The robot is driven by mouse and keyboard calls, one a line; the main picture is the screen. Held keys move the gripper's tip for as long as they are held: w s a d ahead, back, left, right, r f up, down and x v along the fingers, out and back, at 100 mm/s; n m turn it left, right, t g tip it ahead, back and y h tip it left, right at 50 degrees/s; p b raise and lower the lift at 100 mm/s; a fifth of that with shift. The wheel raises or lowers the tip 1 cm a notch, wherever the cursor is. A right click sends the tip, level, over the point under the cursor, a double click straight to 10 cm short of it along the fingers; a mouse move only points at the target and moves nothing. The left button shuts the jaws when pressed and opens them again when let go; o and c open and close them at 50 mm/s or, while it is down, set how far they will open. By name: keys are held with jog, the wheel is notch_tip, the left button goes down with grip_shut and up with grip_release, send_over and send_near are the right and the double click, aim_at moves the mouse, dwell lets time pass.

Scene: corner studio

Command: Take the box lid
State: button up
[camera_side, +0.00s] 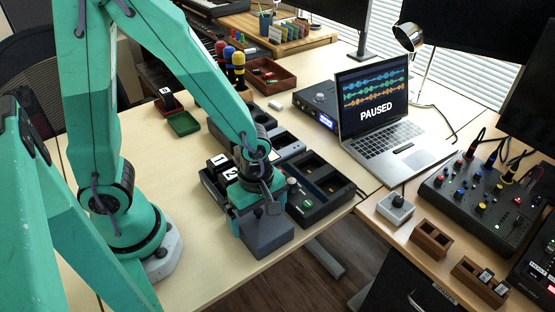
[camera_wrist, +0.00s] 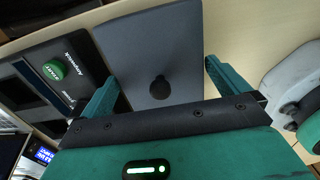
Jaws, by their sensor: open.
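The box lid (camera_wrist: 150,40) is a flat blue-grey panel with a round dark knob (camera_wrist: 160,88), seen from above in the wrist view. In the side view the dark grey box (camera_side: 268,240) sits at the table's front edge, with my gripper (camera_side: 262,212) low over its top. In the wrist view my gripper (camera_wrist: 160,72) is open, its teal fingers apart on either side of the knob, near the lid's left and right edges. Nothing shows between the fingers except the knob and lid. I cannot tell whether the fingers touch the lid.
A black unit with a green button (camera_wrist: 54,69) stands close beside the lid; it also shows in the side view (camera_side: 318,190). Black trays stand behind my gripper. A laptop (camera_side: 385,110) and a mixer (camera_side: 480,205) are to the right. The tabletop (camera_side: 215,250) left of the box is clear.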

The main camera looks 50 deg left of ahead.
jog(key=shift+f, duration=0.65)
jog(key=c, duration=0.7)
jog(key=shift+c, duration=0.2)
jog(key=shift+r, duration=0.2)
jog(key=shift+r, duration=1.85)
jog(key=s+d+r, duration=0.7)
jog(key=s, duration=0.2)
jog(key=shift+s, duration=0.15)
